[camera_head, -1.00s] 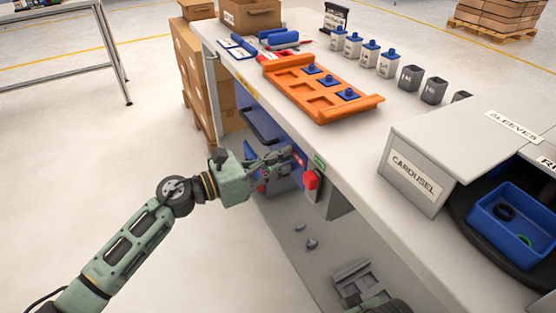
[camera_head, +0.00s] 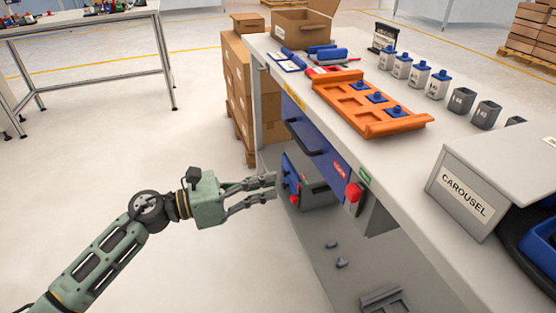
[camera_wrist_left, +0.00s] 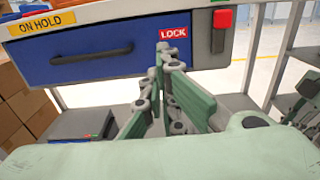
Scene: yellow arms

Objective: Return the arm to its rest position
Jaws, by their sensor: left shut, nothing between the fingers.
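My green left arm comes in from the left in the head view. Its gripper (camera_head: 272,187) is shut and empty, in front of the workbench's open lower space, below the blue drawer. In the left wrist view the gripper's fingertips (camera_wrist_left: 164,50) meet in front of the blue drawer front (camera_wrist_left: 100,58), near the LOCK label (camera_wrist_left: 174,33). Whether they touch it cannot be told. Part of my other arm (camera_wrist_left: 303,105) shows at the right edge of the left wrist view, and its jaw state is unclear.
The workbench (camera_head: 300,85) carries an orange tray (camera_head: 345,110), several small containers and the carousel box (camera_head: 465,190). A red button (camera_head: 353,192) sticks out beside the drawer. Cardboard boxes (camera_head: 239,85) stand at the bench's far end. The floor on the left is open.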

